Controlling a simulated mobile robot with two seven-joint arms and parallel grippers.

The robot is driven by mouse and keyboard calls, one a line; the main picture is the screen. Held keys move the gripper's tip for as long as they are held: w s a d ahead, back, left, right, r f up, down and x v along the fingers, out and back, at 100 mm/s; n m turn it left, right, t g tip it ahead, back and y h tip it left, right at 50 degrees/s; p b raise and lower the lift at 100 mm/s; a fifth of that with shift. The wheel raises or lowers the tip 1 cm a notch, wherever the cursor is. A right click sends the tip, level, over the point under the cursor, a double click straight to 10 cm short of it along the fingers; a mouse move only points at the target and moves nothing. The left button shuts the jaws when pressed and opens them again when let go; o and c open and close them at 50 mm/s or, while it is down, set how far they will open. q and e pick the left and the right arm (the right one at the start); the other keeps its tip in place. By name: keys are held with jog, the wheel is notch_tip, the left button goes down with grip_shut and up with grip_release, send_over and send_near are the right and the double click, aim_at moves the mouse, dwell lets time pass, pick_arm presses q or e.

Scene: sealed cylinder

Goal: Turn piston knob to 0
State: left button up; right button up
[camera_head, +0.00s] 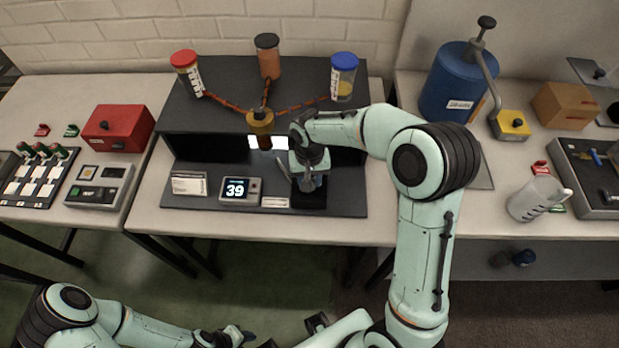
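A small box with a digital display (240,190) reading 39 stands on the dark apparatus. My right gripper (305,185) points down at the front right of the apparatus, over a black block (309,199). The gripper covers that spot, so I cannot make out the piston knob or whether the fingers hold it. My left gripper (240,336) is low at the bottom of the view, away from the apparatus, and its opening is unclear.
Jars with red (187,72), black (268,56) and blue (343,76) lids stand on the apparatus, linked by tubes to a brass fitting (260,121). A red box (118,128) is at left.

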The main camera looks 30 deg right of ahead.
jog(key=n, duration=0.3)
jog(key=shift+n, duration=0.4)
jog(key=n, duration=0.3)
jog(key=shift+n, duration=0.3)
jog(key=n, duration=0.3)
jog(key=shift+r+n+p, duration=0.1)
jog(key=shift+n+p, duration=0.25)
jog(key=shift+n, duration=0.05)
pick_arm(q)
jog(key=shift+w+r+p, duration=0.3)
jog(key=shift+w+r, duration=0.3)
jog(key=shift+r, duration=0.25)
pick_arm(e)
jog(key=shift+n, duration=2.1)
jog(key=o, duration=1)
jog(key=shift+o, duration=0.2)
pick_arm(q)
jog(key=shift+w+r+p, duration=0.55)
jog(key=shift+w+r, duration=0.1)
jog(key=shift+r, duration=0.1)
pick_arm(e)
notch_tip(320, 180, up, 13)
jog(key=shift+r, duration=0.15)
